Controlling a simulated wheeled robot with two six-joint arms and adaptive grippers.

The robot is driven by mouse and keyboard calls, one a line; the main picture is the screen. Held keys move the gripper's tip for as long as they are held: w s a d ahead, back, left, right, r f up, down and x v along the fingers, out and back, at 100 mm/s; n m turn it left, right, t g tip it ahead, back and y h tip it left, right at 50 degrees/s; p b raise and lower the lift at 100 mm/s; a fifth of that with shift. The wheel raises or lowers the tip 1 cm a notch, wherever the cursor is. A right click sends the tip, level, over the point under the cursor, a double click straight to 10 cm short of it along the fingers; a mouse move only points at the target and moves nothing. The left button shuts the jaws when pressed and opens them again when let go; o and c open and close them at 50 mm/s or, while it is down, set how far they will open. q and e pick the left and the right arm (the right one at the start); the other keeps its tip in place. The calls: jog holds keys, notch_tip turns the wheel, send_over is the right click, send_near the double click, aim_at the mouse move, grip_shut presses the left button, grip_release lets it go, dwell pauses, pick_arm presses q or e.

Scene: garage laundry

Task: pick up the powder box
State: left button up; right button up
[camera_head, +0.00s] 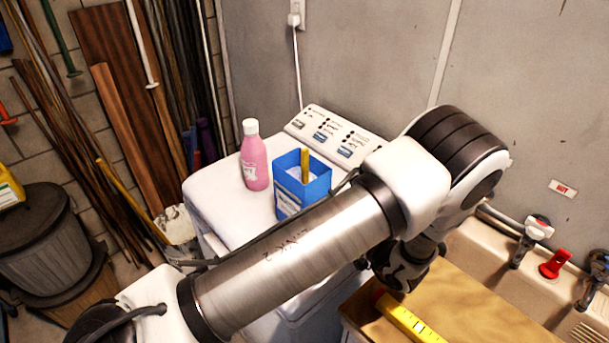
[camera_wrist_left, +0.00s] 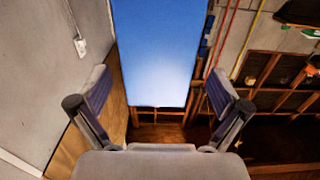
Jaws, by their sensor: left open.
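The powder box (camera_head: 301,184) is a blue, open-topped box with pale contents and a yellow upright piece inside. It stands on the white washing machine (camera_head: 222,205), behind my left arm. My left gripper (camera_wrist_left: 158,90) is open in the left wrist view, with one finger on each side. I cannot tell the remaining gap, and no contact is visible. In the head view my own arm hides the left fingers. My right gripper is not in view.
A pink bottle (camera_head: 255,160) with a white cap stands just left of the box. The machine's control panel (camera_head: 330,132) rises behind. A wooden board (camera_head: 450,300) with a yellow tool (camera_head: 410,322) lies at the lower right, beside a sink (camera_head: 480,255).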

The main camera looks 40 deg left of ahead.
pick_arm(q)
jog(key=a+p, duration=0.1)
jog(key=a, duration=0.1)
jog(key=a+p, duration=0.1)
jog(key=a, duration=0.1)
jog(key=a+p, duration=0.2)
jog(key=a, duration=0.1)
jog(key=shift+w, duration=0.4)
jog(key=shift+a+f, duration=0.15)
jog(key=shift+a, duration=0.3)
jog(key=shift+w+d, duration=0.1)
jog(key=shift+d, duration=0.05)
jog(key=c, duration=1.5)
jog(key=shift+c, duration=0.3)
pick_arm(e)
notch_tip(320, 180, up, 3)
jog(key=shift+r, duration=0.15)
